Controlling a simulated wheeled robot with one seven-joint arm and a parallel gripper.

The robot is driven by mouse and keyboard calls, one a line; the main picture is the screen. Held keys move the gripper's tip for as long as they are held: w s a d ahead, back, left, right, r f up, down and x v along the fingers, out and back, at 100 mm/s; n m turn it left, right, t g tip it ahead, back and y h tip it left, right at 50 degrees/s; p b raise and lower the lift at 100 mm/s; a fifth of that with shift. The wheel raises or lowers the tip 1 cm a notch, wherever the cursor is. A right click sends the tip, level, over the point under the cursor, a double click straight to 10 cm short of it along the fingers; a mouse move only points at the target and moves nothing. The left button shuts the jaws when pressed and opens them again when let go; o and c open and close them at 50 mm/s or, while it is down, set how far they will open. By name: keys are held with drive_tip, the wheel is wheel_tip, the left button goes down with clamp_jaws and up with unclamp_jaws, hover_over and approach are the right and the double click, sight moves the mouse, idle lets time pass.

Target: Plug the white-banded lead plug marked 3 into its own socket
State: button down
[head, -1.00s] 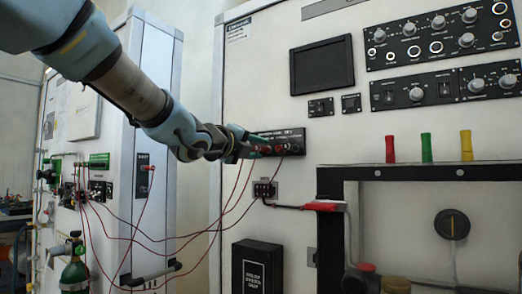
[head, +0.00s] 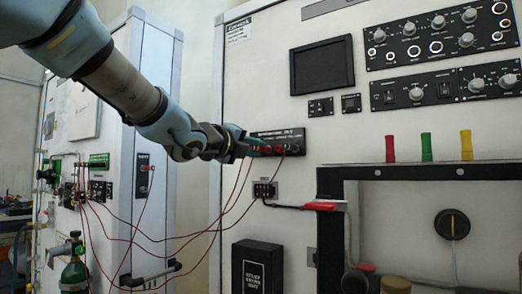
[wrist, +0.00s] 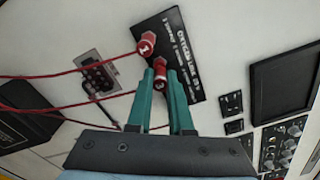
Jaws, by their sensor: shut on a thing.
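My gripper (wrist: 167,88), with its teal fingers, is shut on a red lead plug (wrist: 161,82) at the black socket panel (wrist: 186,60). The fingers hide much of this plug, and I cannot read its number or tell how far it sits in a socket. Another red plug, marked 1 (wrist: 146,47), stands beside it at the panel's edge. In the head view, my gripper (head: 254,145) is at the left part of the panel (head: 299,136), with red plugs (head: 278,149) just right of the fingertips. I cannot make out a plug marked 3.
Thin red leads (head: 190,236) hang from the panel to the left cabinet (head: 150,90). A small black connector block (head: 264,190) with a red-tipped cable (head: 322,205) is below. A black shelf frame (head: 400,172) stands to the right, with red, green and yellow pegs above.

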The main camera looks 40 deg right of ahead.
sight(254, 148)
drive_tip(key=shift+v, duration=2)
